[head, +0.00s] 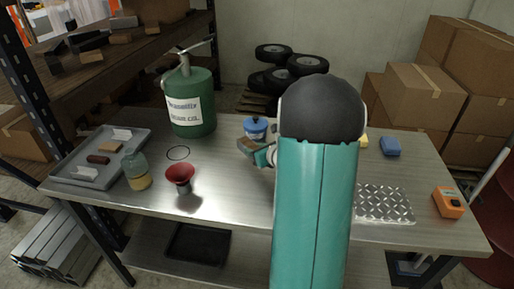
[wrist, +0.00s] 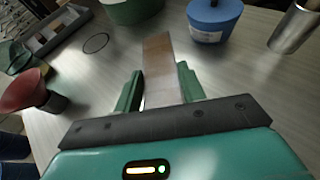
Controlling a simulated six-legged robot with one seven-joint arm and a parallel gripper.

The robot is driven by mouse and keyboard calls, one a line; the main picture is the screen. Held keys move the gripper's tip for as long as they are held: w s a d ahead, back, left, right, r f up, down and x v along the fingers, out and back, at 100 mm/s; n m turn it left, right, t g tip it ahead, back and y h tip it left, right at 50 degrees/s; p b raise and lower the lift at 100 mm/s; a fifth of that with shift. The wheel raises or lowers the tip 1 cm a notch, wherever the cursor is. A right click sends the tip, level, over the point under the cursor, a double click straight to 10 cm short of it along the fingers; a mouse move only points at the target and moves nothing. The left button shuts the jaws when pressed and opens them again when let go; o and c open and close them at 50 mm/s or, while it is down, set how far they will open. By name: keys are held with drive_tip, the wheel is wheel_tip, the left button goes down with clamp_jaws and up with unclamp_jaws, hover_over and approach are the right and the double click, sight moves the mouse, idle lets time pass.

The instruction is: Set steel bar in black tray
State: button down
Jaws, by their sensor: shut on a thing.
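My gripper (wrist: 160,92) is shut on a flat steel bar (wrist: 158,60), which sticks out ahead of the jaws with a brownish far end. In the head view the bar's end (head: 247,146) shows just left of my arm, above the table; the arm hides most of my gripper (head: 264,158). A dark, black-looking tray (head: 198,244) lies on the shelf under the table. A grey tray (head: 68,176) stands at the table's left end, holding several small pieces; it is left of my gripper, and its corner shows at the upper left of the wrist view (wrist: 45,47).
A red funnel (head: 179,174), a yellowish jar (head: 138,172) and a thin black ring (head: 178,153) stand or lie between the grey tray and my gripper. A green canister (head: 190,100) and blue pot (head: 255,128) are behind. A tread plate (head: 385,204) lies right.

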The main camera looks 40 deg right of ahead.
drive_tip(key=shift+w+d+f, duration=0.3)
drive_tip(key=shift+w+f, duration=0.1)
drive_tip(key=shift+w, duration=0.05)
drive_tip(key=shift+f, duration=1.4)
drive_tip(key=shift+f, duration=0.2)
drive_tip(key=c, duration=0.8)
unclamp_jaws()
drive_tip(key=shift+s+a+f, duration=0.1)
drive_tip(key=shift+f, duration=0.05)
drive_tip(key=shift+c, duration=0.2)
